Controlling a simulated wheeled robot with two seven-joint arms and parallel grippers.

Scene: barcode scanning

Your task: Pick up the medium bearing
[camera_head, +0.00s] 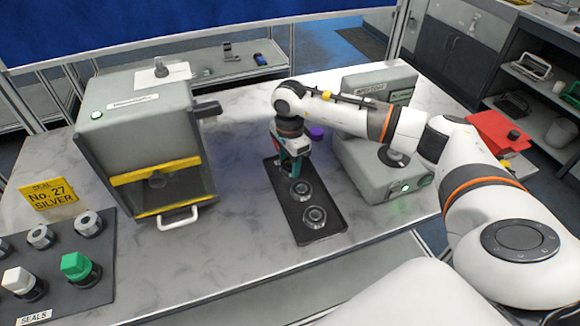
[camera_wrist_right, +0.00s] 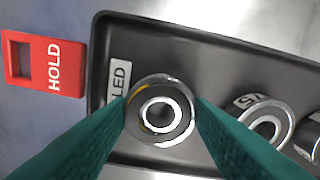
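A dark tray (camera_head: 331,232) on the marble table holds bearings in a row. Two bearings show in the head view, one in the middle (camera_head: 301,190) and one at the near end (camera_head: 315,217). My right gripper (camera_head: 293,172) points down over the tray's far end. In the right wrist view a steel bearing (camera_wrist_right: 160,110) lies between its green fingers, which reach both sides of its rim; whether they press on it is unclear. A second bearing (camera_wrist_right: 265,122) and a partly cut-off third (camera_wrist_right: 310,138) lie to the right. Relative sizes are hard to judge. My left gripper is out of view.
A red HOLD tag (camera_wrist_right: 45,63) lies beside the tray. A grey machine with a yellow-edged door (camera_head: 150,130) stands left, a grey box with a green light (camera_head: 375,170) stands right. A seals board (camera_head: 85,250) is at front left.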

